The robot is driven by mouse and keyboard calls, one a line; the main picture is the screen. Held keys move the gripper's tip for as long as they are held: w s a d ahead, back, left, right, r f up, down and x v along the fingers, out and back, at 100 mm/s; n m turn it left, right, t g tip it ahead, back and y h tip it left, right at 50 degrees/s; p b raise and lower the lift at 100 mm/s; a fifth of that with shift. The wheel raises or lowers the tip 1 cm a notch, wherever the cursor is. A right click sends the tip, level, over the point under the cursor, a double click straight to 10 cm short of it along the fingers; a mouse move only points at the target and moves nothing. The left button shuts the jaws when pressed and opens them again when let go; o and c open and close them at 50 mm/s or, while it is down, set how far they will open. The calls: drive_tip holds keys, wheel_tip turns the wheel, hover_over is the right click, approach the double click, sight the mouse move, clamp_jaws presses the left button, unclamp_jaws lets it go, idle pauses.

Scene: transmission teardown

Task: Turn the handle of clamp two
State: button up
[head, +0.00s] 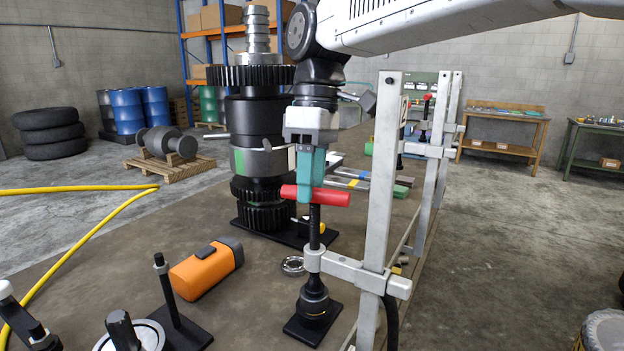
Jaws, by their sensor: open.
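A clamp with a red bar handle (335,197) stands at the front, right of centre. Its black threaded rod (314,228) runs down through a grey clamp bracket (345,270) to a black foot (312,305). No number shows on it. My gripper (311,183) points straight down at the red handle, with its teal fingers overlapping the middle of the bar. The fingers are open; the near finger hides part of the handle, and I cannot tell whether they touch it.
A tall black gear shaft (258,125) stands close behind, left of my gripper. A grey upright post (381,170) stands just right of the clamp. An orange block (205,270) lies on the brown bench top (120,265). Another red-handled clamp (427,98) is farther back.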

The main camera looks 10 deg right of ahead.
clamp_jaws()
drive_tip(key=shift+n, duration=0.4)
drive_tip(key=n, duration=0.3)
drive_tip(key=shift+a+h, duration=0.15)
drive_tip(key=shift+h, duration=0.25)
drive_tip(key=n, duration=0.3)
drive_tip(key=shift+s+n+h, duration=0.2)
drive_tip(key=shift+n+h, duration=0.1)
drive_tip(key=n, duration=0.4)
drive_tip(key=shift+s+a+h, duration=0.1)
drive_tip(key=shift+s+h, duration=0.05)
drive_tip(key=shift+h, duration=0.25)
drive_tip(key=shift+s+n+h, duration=0.1)
drive_tip(key=shift+n+h, duration=0.2)
drive_tip(key=shift+n, duration=1.6)
